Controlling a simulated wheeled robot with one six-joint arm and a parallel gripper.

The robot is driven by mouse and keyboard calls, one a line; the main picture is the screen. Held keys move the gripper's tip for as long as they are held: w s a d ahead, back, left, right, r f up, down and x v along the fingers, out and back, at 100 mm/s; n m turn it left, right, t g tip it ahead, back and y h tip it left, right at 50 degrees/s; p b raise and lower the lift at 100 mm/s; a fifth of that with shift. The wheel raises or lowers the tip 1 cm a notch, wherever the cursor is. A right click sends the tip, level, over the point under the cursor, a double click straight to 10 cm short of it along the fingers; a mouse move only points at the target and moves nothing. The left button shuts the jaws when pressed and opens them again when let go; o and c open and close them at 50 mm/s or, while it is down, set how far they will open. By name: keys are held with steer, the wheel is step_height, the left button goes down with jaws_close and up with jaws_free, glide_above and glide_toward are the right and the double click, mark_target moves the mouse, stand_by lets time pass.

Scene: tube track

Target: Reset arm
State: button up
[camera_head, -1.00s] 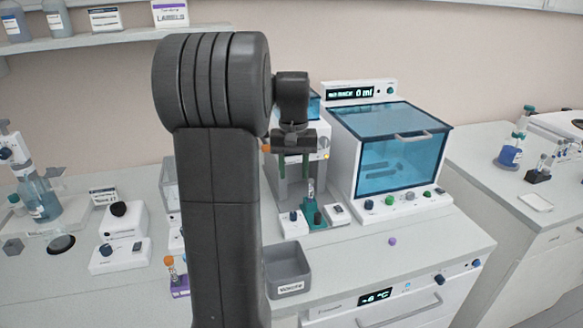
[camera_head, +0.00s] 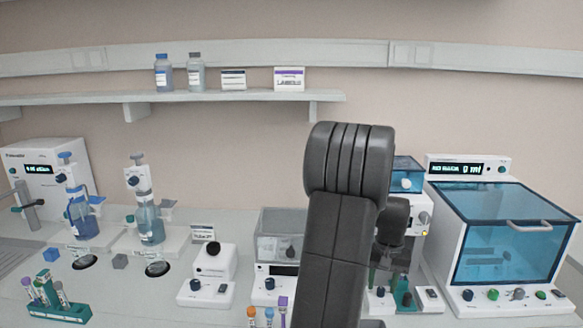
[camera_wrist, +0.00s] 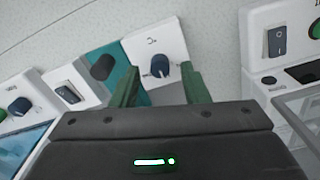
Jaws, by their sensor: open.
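My gripper (camera_wrist: 160,90) is open in the wrist view, its two green fingers apart with nothing visible between them. Beyond the fingers is a white control panel with a dark blue knob (camera_wrist: 160,66). A teal block (camera_wrist: 126,75) with a dark round knob-like part lies just left of it. In the head view my arm stands upright right of the middle and mostly hides the gripper. The teal stand (camera_head: 403,298) shows low beside the arm, in front of a white machine (camera_head: 418,225).
A blue-lidded machine (camera_head: 513,235) stands close on the right. A grey-lidded device (camera_head: 281,235) is partly behind my arm. A green tube rack (camera_head: 58,312) holds several tubes at the lower left. A shelf (camera_head: 60,99) runs above; the wall space over my arm is clear.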

steer(key=shift+f, duration=0.75)
steer(key=shift+r, duration=0.1)
